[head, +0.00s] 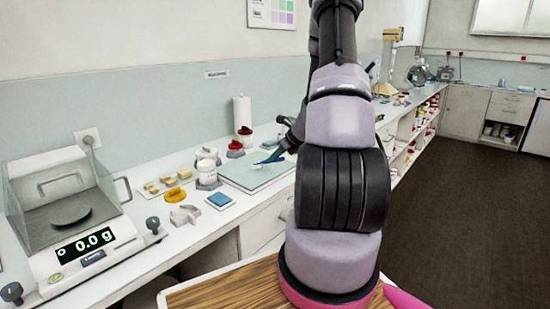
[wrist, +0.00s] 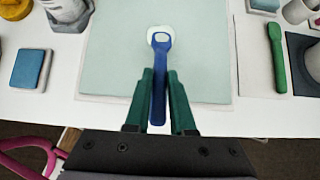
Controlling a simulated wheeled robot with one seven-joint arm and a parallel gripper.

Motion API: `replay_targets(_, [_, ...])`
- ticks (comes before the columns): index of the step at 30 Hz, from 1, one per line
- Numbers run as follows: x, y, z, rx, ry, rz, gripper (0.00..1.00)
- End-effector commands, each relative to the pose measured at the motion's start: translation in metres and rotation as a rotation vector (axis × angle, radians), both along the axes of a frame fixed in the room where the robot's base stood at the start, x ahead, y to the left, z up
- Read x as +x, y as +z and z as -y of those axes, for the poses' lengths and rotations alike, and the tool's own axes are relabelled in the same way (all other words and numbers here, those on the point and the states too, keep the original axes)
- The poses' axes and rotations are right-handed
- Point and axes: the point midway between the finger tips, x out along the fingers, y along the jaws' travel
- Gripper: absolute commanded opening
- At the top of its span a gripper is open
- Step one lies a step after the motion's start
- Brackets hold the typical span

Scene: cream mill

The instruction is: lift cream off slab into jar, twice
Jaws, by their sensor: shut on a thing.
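My gripper (wrist: 160,76) has dark green fingers shut on the handle of a blue spatula (wrist: 158,95). The spatula points away from me over the pale green slab (wrist: 115,60). Its ring-shaped tip overlaps a white patch of cream (wrist: 160,31) on the slab; I cannot tell whether it touches. In the head view the slab (head: 240,178) lies on the counter, with my gripper (head: 284,147) above it, partly hidden by my arm. A white jar (head: 207,173) stands just left of the slab; its base also shows in the wrist view (wrist: 68,10).
A blue square pad (head: 220,200), grey block (head: 185,214) and yellow-orange dish (head: 175,195) lie left of the slab. A balance (head: 85,240) reading 0.0 g stands farther left. In the wrist view a green tool (wrist: 276,58) lies right of the slab.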

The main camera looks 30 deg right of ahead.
Motion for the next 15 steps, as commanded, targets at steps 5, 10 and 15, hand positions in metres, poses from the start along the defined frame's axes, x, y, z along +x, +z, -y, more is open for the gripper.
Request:
replay_targets(5, [0.0002, -0.0028, -0.0003, 0.001, 0.001, 0.0, 0.0])
replay_targets(10, [0.0003, -0.0055, -0.0004, 0.002, 0.0, 0.0, 0.0])
replay_targets(15, [0.0001, -0.0084, -0.0004, 0.001, 0.001, 0.0, 0.0])
